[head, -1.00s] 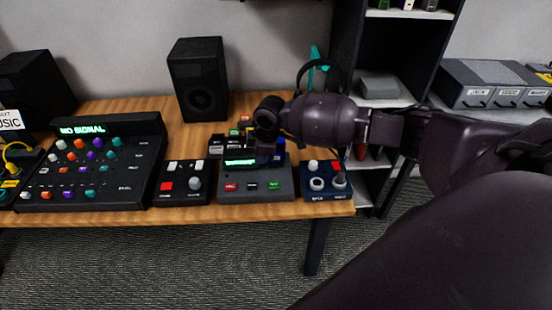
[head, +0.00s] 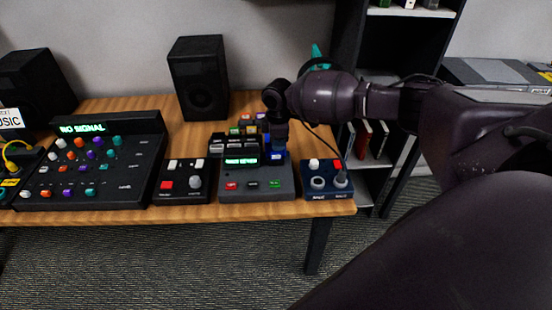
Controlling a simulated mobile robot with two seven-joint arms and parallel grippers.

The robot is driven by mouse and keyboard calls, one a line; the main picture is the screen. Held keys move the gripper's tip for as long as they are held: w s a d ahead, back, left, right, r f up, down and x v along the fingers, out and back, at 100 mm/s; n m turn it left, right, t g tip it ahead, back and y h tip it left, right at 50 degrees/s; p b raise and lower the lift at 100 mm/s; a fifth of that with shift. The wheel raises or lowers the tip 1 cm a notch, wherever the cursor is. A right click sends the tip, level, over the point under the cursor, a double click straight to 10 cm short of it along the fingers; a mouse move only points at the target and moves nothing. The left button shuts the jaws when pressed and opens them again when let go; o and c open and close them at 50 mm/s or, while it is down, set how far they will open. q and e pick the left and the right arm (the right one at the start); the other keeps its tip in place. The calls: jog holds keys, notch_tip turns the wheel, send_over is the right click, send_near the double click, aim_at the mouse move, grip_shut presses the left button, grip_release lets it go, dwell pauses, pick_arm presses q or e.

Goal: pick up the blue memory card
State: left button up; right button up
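A blue memory card (head: 278,155) shows at the right side of the grey card device (head: 257,183), which has a lit green screen. My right gripper (head: 277,147) points down right over the blue card, its fingers at or very near the card's top. The fingers are small and dark, so I cannot tell whether they are open or shut, or touching the card. My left gripper is not in view.
Several other cards (head: 234,146) stand left of my gripper at the device's back. A speaker (head: 199,78) stands behind.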

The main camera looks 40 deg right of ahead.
aim_at(276, 153)
jog(key=f, duration=0.4)
jog(key=shift+a+f+b, duration=0.3)
jog(key=shift+f+b, duration=0.05)
jog(key=shift+f, duration=0.05)
grip_shut()
jog(key=shift+r, duration=0.15)
